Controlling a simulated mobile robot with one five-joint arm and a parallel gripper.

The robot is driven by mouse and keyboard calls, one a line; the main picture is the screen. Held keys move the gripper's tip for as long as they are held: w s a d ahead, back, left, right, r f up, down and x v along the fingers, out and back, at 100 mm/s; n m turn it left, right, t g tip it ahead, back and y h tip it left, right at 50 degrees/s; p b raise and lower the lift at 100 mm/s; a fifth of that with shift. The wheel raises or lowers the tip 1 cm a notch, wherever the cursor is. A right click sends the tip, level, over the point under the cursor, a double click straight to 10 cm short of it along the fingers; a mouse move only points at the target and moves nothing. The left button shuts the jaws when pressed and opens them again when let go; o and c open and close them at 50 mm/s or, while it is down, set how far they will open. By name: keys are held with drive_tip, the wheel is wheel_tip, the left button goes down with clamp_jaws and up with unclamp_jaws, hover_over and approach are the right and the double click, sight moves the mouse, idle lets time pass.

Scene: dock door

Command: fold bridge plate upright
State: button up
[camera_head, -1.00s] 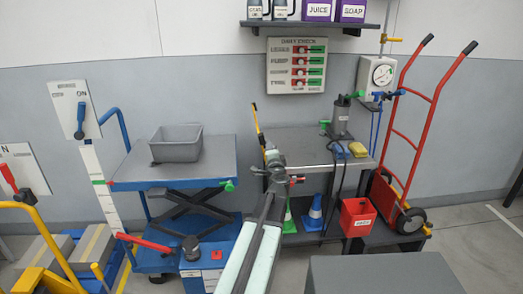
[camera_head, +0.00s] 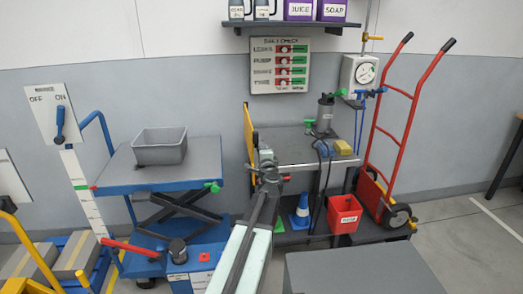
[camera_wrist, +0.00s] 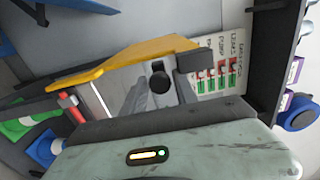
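The bridge plate (camera_head: 249,145), with a yellow edge, stands steeply up at the left end of the grey bench, beside the gap to the blue lift table. In the wrist view its yellow edge (camera_wrist: 125,62) runs slantwise across the middle, with a shiny grey face and a round black knob (camera_wrist: 160,80) just below it. My gripper (camera_head: 267,163) is at the plate's lower right side, close to it. In the wrist view a dark finger part shows near the knob. Whether the fingers are open or touch the plate is hidden.
The blue lift table (camera_head: 115,178) with a grey bin (camera_head: 160,147) is at left. The bench (camera_head: 290,146) bears a dark pump and yellow block. A red hand truck (camera_head: 390,130) and red bucket (camera_head: 344,213) stand right. A grey box top (camera_head: 365,270) is in front.

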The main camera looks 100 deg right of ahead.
drive_tip(key=shift+o, duration=0.5)
drive_tip(key=a, duration=0.7)
drive_tip(key=shift+s+a, duration=0.3)
drive_tip(key=shift+a, duration=0.1)
